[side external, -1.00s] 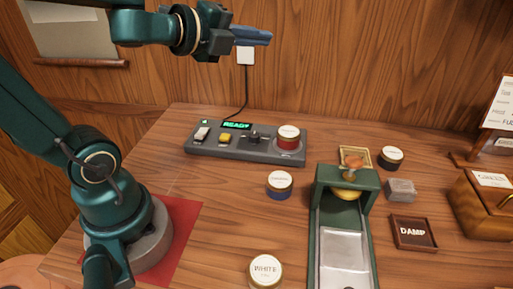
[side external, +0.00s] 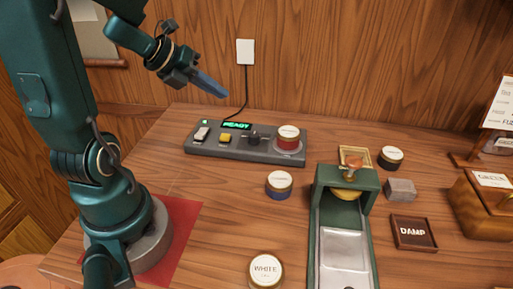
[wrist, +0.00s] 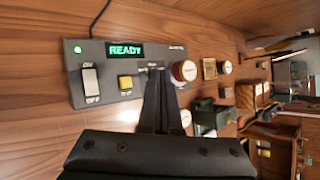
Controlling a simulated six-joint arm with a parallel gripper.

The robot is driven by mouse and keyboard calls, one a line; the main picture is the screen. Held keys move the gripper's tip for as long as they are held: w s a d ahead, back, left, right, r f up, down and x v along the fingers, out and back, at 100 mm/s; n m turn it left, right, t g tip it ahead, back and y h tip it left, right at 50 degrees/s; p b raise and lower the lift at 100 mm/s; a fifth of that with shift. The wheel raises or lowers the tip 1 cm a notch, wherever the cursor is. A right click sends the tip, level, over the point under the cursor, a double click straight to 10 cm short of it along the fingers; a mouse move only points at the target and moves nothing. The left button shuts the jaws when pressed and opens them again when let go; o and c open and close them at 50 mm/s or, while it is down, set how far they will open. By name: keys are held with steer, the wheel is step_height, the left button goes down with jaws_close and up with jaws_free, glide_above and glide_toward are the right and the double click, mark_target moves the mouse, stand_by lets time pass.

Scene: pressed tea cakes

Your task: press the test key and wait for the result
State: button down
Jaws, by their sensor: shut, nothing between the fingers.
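The grey test device (side external: 205,150) lies at the back of the table. Its display (side external: 236,125) reads READY in green, and a small green light is lit beside it. The yellow test key (side external: 225,139) sits between the white on/off switch (side external: 202,134) and a dark knob (side external: 254,138); the key also shows in the wrist view (wrist: 126,82). A red tin (side external: 288,138) with a pale lid stands on the device's right end. My gripper (side external: 225,95) is shut and empty, in the air above the device, apart from the key. In the wrist view its fingers (wrist: 156,78) partly cover the knob.
A blue tin (side external: 279,185), a white-labelled tin (side external: 265,270) and a dark tin (side external: 390,157) stand on the table. A green press (side external: 318,215) stands right of centre. A DAMP tray (side external: 413,233) and a wooden box (side external: 485,215) are at right. A cord rises behind the device.

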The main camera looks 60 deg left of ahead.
mark_target(221, 138)
steer(key=shift+f, duration=0.1)
steer(key=shift+f, duration=4.3)
steer(key=shift+f, duration=0.4)
steer(key=shift+f, duration=0.45)
steer(key=shift+r, duration=0.9)
steer(key=shift+r, duration=2.5)
